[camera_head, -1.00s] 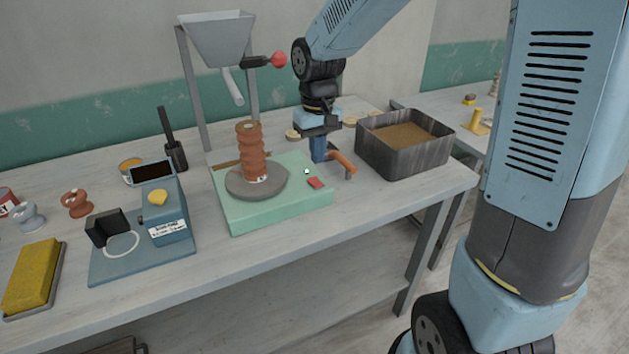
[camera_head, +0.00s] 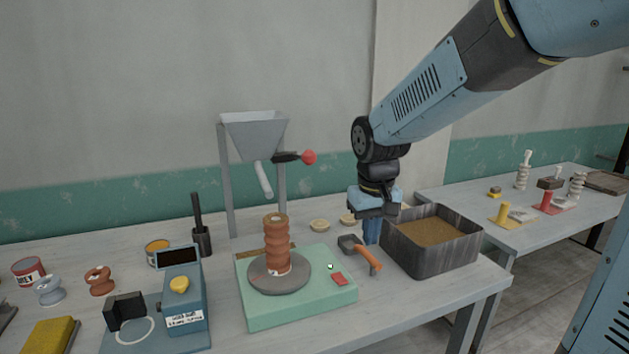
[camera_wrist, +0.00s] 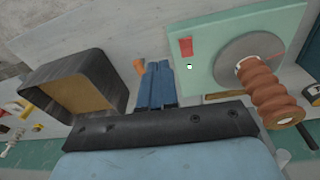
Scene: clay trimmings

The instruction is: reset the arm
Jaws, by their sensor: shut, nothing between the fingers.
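My gripper (camera_head: 372,232) points down over the bench, between the green wheel base and the dark bin. Its blue fingers are together with nothing between them; they also show in the wrist view (camera_wrist: 158,84). An orange-handled tool (camera_head: 367,257) with a dark head lies on the bench just beside the fingertips. In the wrist view the fingers hide most of this tool, and only a bit of orange (camera_wrist: 139,67) shows. I cannot tell whether the fingertips touch it.
A ribbed clay piece (camera_head: 276,245) stands on the grey disc of the green base (camera_head: 300,310). The dark bin (camera_head: 432,266) holds brown material. A hopper (camera_head: 254,135) with a red-knobbed lever stands behind. A blue device (camera_head: 184,300) is at left. A second table (camera_head: 540,228) is at right.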

